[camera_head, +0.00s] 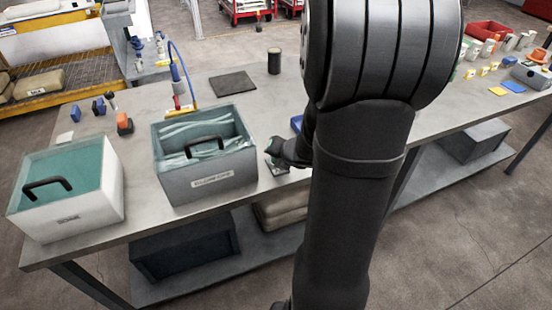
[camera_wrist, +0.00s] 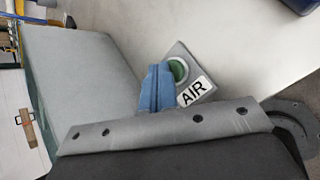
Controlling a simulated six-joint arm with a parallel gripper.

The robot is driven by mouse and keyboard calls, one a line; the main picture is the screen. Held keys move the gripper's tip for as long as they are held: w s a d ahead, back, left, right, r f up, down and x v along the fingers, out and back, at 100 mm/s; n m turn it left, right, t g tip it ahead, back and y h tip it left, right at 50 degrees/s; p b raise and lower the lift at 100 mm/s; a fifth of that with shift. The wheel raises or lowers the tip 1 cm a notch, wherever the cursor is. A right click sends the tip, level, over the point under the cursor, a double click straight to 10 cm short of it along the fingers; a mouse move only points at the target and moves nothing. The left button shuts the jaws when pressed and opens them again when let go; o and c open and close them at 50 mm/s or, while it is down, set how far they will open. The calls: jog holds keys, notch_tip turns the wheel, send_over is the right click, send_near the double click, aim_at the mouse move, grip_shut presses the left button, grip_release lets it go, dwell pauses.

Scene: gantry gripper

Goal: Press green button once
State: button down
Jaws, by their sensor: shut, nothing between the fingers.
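The green button (camera_wrist: 178,70) is a round green disc in a light ring on a small grey plate (camera_wrist: 207,82) marked AIR. In the wrist view, my gripper's blue fingertips (camera_wrist: 155,85) are shut with nothing between them. They lie just left of the button and overlap the plate's edge in the picture; I cannot tell whether they touch. In the head view, the small plate (camera_head: 277,169) sits on the table, just right of the grey bin, with my gripper over it. The button's green face is hidden or too small there.
A grey bin (camera_head: 205,183) with clear bags stands close left of the plate. A white lidded box (camera_head: 70,205) stands farther left. A blue object (camera_head: 297,123) lies behind my arm. A dark mat (camera_head: 233,84) and a black cylinder (camera_head: 274,61) are at the back.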

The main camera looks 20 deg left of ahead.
jog(key=shift+r, duration=0.7)
jog(key=shift+r, duration=2.5)
